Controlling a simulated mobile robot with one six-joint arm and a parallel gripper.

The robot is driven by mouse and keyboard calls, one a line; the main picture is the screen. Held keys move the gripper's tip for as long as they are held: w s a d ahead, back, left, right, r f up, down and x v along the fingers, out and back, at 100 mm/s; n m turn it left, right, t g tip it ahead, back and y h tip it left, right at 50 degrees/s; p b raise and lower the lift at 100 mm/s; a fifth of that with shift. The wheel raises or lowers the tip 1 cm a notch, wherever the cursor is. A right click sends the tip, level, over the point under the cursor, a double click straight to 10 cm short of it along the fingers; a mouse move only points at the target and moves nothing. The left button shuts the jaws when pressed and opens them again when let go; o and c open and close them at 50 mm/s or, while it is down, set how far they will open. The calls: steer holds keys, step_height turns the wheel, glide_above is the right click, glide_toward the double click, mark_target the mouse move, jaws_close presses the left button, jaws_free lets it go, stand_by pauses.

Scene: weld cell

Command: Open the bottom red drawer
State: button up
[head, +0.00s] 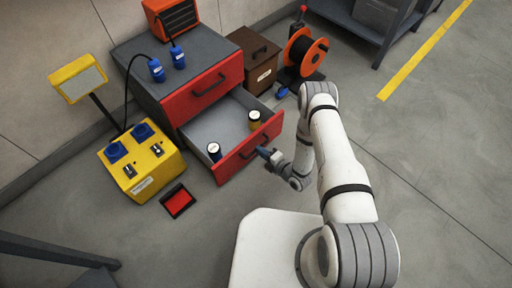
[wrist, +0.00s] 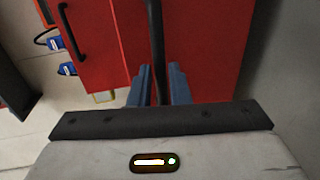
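The bottom red drawer (head: 236,160) of the grey cabinet is pulled well out. Its grey inside shows, with a dark-capped white can (head: 214,152) and a yellow can (head: 254,120) in it. My gripper (head: 264,153) is at the drawer's front. In the wrist view, its blue fingers (wrist: 160,86) lie on both sides of the dark drawer handle (wrist: 155,40), close against it, and appear shut on it. The upper red drawer (head: 207,92) is closed; its handle (wrist: 74,34) shows at the left in the wrist view.
A yellow box (head: 148,172) with blue sockets stands left of the cabinet. A red-and-black tray (head: 178,200) lies on the floor beside it. A brown box (head: 255,70) and an orange cable reel (head: 303,52) stand to the right.

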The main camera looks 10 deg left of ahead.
steer(key=p+v, duration=0.1)
steer(key=v, duration=0.4)
stand_by(0.4)
